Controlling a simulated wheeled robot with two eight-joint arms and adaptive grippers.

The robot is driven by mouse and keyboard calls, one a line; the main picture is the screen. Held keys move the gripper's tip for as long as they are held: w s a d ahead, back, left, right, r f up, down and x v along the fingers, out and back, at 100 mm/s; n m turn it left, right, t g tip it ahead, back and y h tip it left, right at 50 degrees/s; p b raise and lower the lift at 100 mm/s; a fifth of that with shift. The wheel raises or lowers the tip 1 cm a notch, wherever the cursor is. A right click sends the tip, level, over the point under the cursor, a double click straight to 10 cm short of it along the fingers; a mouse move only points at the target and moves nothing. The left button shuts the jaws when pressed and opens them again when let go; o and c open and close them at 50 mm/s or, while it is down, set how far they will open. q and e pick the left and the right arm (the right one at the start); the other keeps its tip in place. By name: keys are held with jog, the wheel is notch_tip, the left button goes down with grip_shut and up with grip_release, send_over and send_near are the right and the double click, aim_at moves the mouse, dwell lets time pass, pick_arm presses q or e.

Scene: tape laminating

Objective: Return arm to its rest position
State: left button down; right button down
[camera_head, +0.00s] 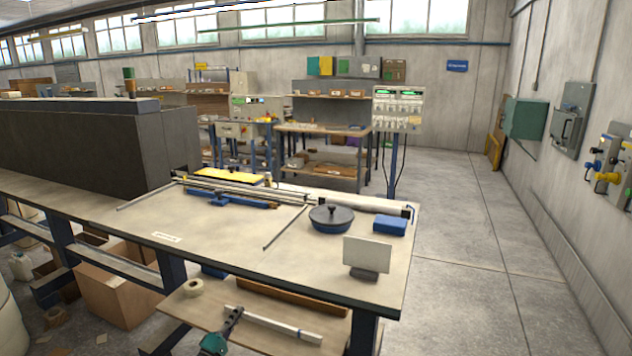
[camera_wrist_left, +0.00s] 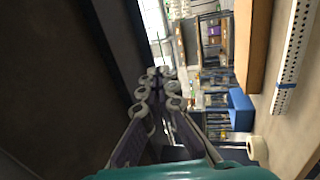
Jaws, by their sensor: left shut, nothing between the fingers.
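My left gripper (camera_head: 237,313) shows low in the head view, with a teal body and dark fingers, over the lower wooden shelf (camera_head: 200,318) under the table's front edge. In the left wrist view its fingers (camera_wrist_left: 160,75) are together with nothing between them. A pale metal bar (camera_head: 280,326) lies on the shelf just right of the fingers in the picture; a perforated bar (camera_wrist_left: 291,55) shows in the left wrist view. I cannot tell whether the gripper touches the bar. My right gripper is in neither view.
A cream tape roll (camera_head: 194,288) and a brown strip (camera_head: 292,298) lie on the shelf. The floor at right is clear.

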pick_arm(q)
jog(key=s+d+r+m+g, duration=0.4)
jog(key=s+d+r, duration=0.25)
jog(key=r, duration=0.25)
jog(key=s+d+r+m+g, duration=0.4)
jog(key=s+d+r, duration=0.2)
jog(key=d+r, duration=0.15)
jog(key=s+r+m+g+y, duration=0.2)
jog(key=s+m+y, duration=0.1)
jog(key=s, duration=1.2)
jog(key=s+a+f+m+g+y, duration=0.1)
jog(key=s+a+f+y, duration=0.1)
jog(key=s, duration=0.7)
jog(key=s+a+f+m+g+y, duration=0.1)
jog(key=s+a+f+y, duration=0.2)
jog(key=s, duration=0.6)
jog(key=shift+s+a+f, duration=0.15)
jog(key=shift+s+f, duration=0.2)
jog(key=shift+f, duration=0.1)
